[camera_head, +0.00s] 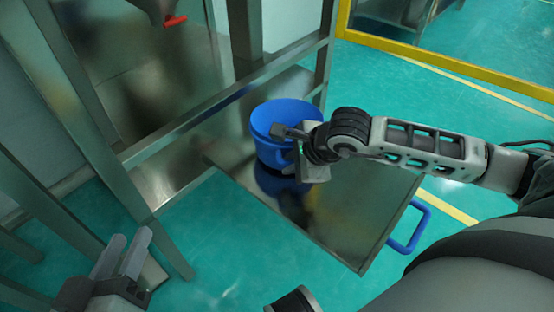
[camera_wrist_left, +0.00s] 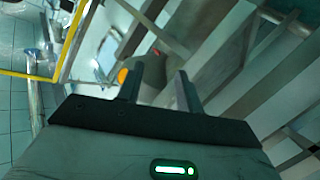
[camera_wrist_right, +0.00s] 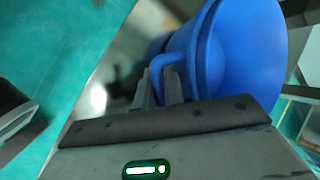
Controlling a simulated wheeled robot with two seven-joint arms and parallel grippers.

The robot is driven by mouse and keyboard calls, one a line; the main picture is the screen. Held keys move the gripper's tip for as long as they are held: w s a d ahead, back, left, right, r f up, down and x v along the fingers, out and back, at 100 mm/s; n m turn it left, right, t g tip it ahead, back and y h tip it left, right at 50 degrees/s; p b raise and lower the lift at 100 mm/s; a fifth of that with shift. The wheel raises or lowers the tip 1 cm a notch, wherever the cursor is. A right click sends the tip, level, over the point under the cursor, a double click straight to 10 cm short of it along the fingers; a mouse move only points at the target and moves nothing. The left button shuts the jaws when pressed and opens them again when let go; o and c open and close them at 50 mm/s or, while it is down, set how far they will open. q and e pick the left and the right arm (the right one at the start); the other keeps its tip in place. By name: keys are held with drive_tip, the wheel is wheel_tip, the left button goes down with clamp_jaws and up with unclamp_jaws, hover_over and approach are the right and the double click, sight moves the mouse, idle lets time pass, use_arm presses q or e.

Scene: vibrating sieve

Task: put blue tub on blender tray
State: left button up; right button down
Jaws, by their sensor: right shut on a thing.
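The blue tub (camera_head: 271,153) is upright over the left part of the metal tray (camera_head: 345,235), whose surface mirrors it. I cannot tell whether its base touches the tray. My right gripper (camera_head: 294,142) is shut on the tub's side handle, which shows between the fingers in the right wrist view (camera_wrist_right: 169,72). The tub's wall (camera_wrist_right: 240,55) fills the upper right of that view. My right gripper hides part of the tub's near side in the head view. My left gripper (camera_head: 124,252) is open and empty at lower left, away from the tub.
A metal frame with posts (camera_head: 85,100) and a crossbar (camera_head: 225,100) stands at left and behind the tub. The tray has a blue pull handle (camera_head: 410,228) at its right end. Green floor (camera_head: 215,240) lies open in front of the tray. A yellow-edged barrier (camera_head: 440,62) is at the back right.

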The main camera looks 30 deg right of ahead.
sight(279, 152)
drive_tip(key=w, duration=0.1)
drive_tip(key=w+a, duration=0.1)
drive_tip(key=w, duration=0.1)
drive_tip(key=shift+w+a+b, duration=0.25)
drive_tip(key=shift+w+b, duration=0.05)
drive_tip(key=shift+w, duration=0.1)
drive_tip(key=shift+s+f+b, duration=0.1)
drive_tip(key=shift+f+b, duration=0.2)
drive_tip(key=shift+f, duration=0.35)
drive_tip(key=shift+d+f, duration=0.1)
drive_tip(key=c, duration=1.5)
unclamp_jaws()
use_arm(q)
drive_tip(key=shift+w+d+r+h, duration=0.1)
drive_tip(key=shift+r+h, duration=0.2)
drive_tip(key=shift+r, duration=0.1)
